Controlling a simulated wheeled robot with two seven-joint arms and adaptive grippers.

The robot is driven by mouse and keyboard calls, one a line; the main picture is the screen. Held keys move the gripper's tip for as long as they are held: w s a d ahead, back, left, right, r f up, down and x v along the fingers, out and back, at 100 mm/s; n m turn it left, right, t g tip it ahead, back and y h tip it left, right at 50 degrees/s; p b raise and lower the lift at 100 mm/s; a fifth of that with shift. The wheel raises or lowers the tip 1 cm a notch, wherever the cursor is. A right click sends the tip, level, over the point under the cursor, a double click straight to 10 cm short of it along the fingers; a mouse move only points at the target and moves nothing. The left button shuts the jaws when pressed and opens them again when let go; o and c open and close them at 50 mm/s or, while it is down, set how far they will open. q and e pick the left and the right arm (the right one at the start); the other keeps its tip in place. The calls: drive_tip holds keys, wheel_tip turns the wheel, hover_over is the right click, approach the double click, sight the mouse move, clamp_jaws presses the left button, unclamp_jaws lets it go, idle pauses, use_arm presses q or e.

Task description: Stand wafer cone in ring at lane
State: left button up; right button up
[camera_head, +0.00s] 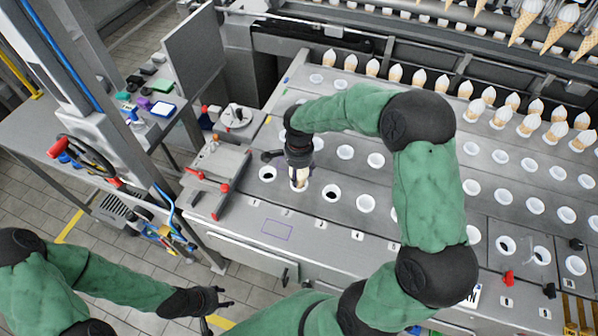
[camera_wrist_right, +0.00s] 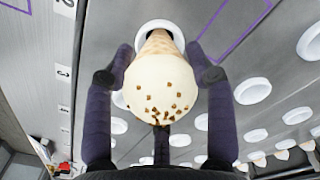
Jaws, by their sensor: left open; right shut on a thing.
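My right gripper (camera_head: 299,165) is shut on a wafer cone (camera_wrist_right: 158,88), its fingers (camera_wrist_right: 160,95) on both sides of the white, nut-dotted top. The cone points tip-down at a white ring (camera_wrist_right: 160,27) in the front row of the machine deck; its lower part also shows in the head view (camera_head: 301,182). My left gripper (camera_head: 222,297) is open and empty, low over the floor in front of the machine.
Front-row rings with dark holes (camera_head: 267,174) (camera_head: 331,192) flank the held cone. Rows of white-topped cones stand along the back (camera_head: 395,73) and right (camera_head: 530,125). A red-handled fixture (camera_head: 215,175) is at the left of the deck. A side table (camera_head: 90,130) holds small items.

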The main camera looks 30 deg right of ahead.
drive_tip(key=shift+f+b, duration=0.95)
drive_tip(key=shift+f, duration=0.3)
drive_tip(key=o, duration=0.8)
drive_tip(key=shift+o, duration=0.2)
drive_tip(key=shift+r, duration=0.1)
wheel_tip(320, 180, up, 12)
